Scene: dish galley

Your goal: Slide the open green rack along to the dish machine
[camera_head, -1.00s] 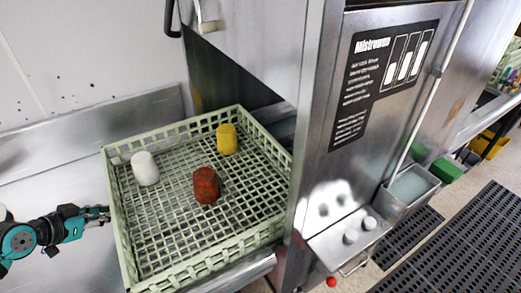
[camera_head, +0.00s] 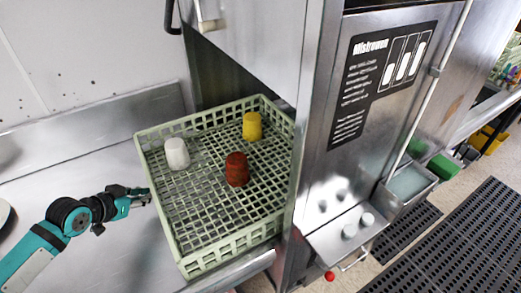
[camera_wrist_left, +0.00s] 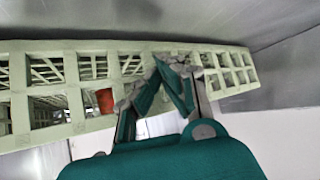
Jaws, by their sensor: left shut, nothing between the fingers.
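The open green rack (camera_head: 222,250) sits on the steel counter, its right end at the opening of the dish machine (camera_head: 350,150). In it stand a white cup (camera_head: 177,154), a yellow cup (camera_head: 252,126) and a dark red cup (camera_head: 237,169), seemingly upside down. My left gripper (camera_head: 146,196) is shut and empty, with its fingertips at the rack's left wall. In the left wrist view the shut fingertips (camera_wrist_left: 160,75) are against or just in front of the rack's lattice wall (camera_wrist_left: 85,75); exact contact is hard to tell. My right gripper is not in view.
The steel counter (camera_head: 95,170) left of the rack is bare around my arm. A raised door panel (camera_head: 250,40) hangs above the rack's far right. A small shelf with knobs (camera_head: 345,235) juts from the machine's front. Black mats (camera_head: 455,245) lie on the floor.

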